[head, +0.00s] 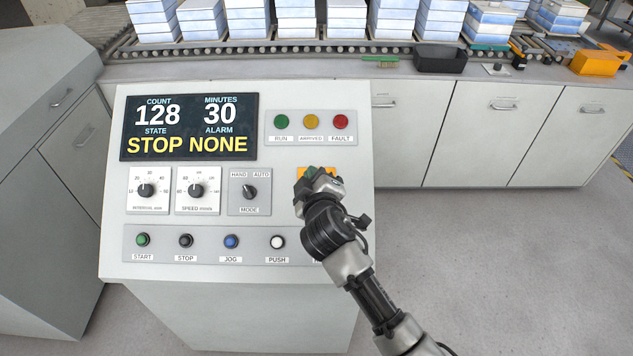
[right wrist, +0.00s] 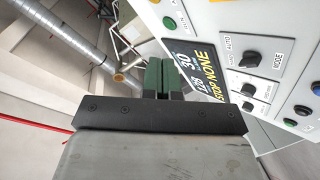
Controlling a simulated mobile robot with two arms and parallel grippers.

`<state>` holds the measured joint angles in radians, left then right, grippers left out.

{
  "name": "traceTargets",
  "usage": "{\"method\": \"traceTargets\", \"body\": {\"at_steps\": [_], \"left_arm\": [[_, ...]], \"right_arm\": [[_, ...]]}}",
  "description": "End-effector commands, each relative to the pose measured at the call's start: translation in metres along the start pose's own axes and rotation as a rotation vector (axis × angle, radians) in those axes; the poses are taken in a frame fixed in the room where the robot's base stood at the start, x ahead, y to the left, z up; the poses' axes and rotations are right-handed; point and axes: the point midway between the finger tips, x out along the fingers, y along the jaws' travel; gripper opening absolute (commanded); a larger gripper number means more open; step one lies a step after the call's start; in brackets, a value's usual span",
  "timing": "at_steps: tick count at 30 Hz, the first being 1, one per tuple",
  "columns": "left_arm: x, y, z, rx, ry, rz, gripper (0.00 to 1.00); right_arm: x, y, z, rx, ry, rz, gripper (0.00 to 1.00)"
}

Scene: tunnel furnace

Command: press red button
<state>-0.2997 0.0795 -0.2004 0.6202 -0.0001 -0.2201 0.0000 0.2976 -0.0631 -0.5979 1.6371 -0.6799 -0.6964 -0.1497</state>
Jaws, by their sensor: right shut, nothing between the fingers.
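The control panel (head: 115,225) is a white sloped console. A round red light or button labelled FAULT (head: 341,121) is at its upper right. My right gripper (head: 312,173) is in front of the panel's right side, below FAULT, and covers most of a yellow-orange plate (head: 302,171). Whatever is on that plate is hidden. The green fingers also show in the right wrist view (right wrist: 164,75), shut with nothing between them. I cannot tell whether they touch the panel. My left gripper is not in view.
The display (head: 188,127) reads 128, 30, STOP, NONE. Below are dials and a row with START (head: 143,239), STOP (head: 186,240), JOG (head: 231,241) and PUSH (head: 278,242); my arm hides its right end. A roller conveyor (head: 280,49) with stacks lies behind.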

Motion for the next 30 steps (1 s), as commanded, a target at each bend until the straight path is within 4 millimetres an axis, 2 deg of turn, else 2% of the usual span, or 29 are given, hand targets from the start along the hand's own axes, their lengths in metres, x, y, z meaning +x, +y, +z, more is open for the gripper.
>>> {"method": "traceTargets", "body": {"at_steps": [7, 21, 30], "left_arm": [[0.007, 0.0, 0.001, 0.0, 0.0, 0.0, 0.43], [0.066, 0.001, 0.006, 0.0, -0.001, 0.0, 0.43], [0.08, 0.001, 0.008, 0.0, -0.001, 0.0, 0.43]], "right_arm": [[0.004, -0.005, 0.004, 0.001, 0.0, -0.001, 0.0], [0.047, -0.038, 0.037, 0.001, 0.0, 0.0, 0.0], [0.061, -0.045, 0.045, 0.002, 0.0, 0.0, 0.0]]}}
